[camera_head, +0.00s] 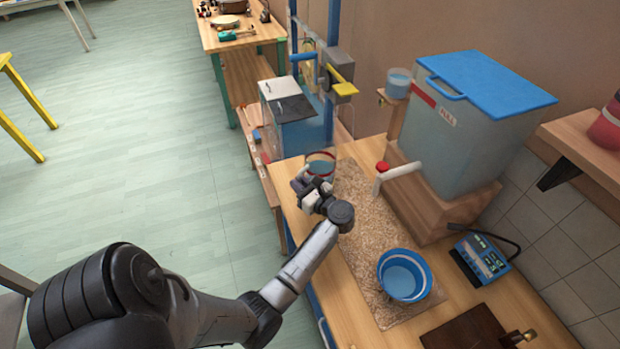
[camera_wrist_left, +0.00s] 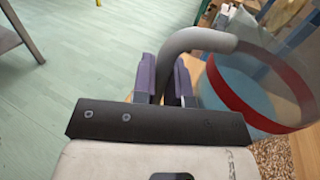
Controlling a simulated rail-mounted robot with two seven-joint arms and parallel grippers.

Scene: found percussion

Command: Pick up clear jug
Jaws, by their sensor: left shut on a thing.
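The clear jug (camera_head: 321,162) has a red band and pale blue contents. It stands at the far left end of the wooden table, beside the pebbled mat. In the left wrist view the jug (camera_wrist_left: 262,92) is at the right, with its grey handle (camera_wrist_left: 196,40) curving over to my gripper. My left gripper (camera_head: 306,184) is at the near left side of the jug. In the left wrist view its purple-padded fingers (camera_wrist_left: 166,82) are shut on the handle. I cannot tell whether the jug's base touches the table. My right gripper is not in view.
A large tank (camera_head: 462,130) with a blue lid and a white spout (camera_head: 398,173) stands right of the jug. A blue bucket (camera_head: 405,275) sits on the pebbled mat (camera_head: 365,215). A blue scale-like device (camera_head: 480,258) and a brown board (camera_head: 465,330) lie nearer. Open floor is at left.

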